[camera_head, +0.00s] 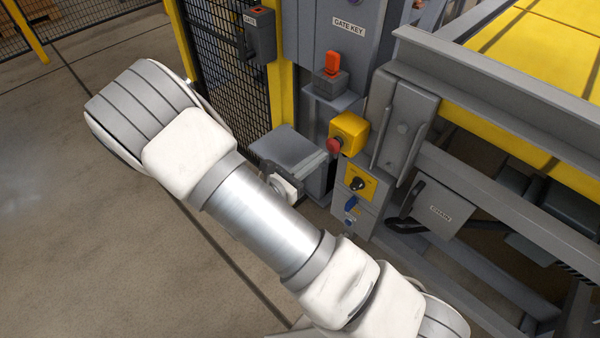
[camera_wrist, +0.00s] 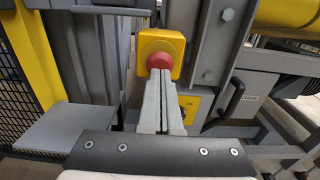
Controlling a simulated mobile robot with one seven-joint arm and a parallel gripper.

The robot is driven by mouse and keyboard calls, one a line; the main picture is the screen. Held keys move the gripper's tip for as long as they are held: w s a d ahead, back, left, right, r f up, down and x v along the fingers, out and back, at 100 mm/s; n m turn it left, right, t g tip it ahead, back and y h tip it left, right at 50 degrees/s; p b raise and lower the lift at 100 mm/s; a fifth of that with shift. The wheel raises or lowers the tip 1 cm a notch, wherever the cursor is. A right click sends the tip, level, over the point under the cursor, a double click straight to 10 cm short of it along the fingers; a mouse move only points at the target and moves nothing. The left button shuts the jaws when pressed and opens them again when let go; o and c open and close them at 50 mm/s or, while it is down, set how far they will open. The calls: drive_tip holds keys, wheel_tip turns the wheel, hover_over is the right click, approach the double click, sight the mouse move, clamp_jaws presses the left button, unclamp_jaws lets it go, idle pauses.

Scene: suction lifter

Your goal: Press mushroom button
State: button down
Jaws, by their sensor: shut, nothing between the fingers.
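The red mushroom button (camera_head: 334,145) sits on a yellow box (camera_head: 350,128) fixed to the grey machine frame. In the wrist view the button (camera_wrist: 159,61) is near the top middle on its yellow box (camera_wrist: 172,39). My gripper (camera_wrist: 160,73) is shut and empty, its two pale fingers side by side and pointing at the button. The fingertips overlap the button's lower edge in the wrist view; I cannot tell whether they touch it.
An orange key part (camera_head: 332,64) sits above on a ledge. Black mesh fencing (camera_head: 225,75) is at left; the floor there is open.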

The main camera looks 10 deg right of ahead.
drive_tip(key=shift+x, duration=0.95)
drive_tip(key=shift+x, duration=0.85)
drive_tip(key=shift+r, duration=0.1)
drive_tip(key=shift+s+a+p, duration=0.35)
drive_tip(key=shift+a+p, duration=0.05)
drive_tip(key=shift+a, duration=0.15)
drive_tip(key=p, duration=0.2)
approach(330, 147)
drive_tip(key=v, duration=0.5)
drive_tip(key=shift+s+a, duration=0.25)
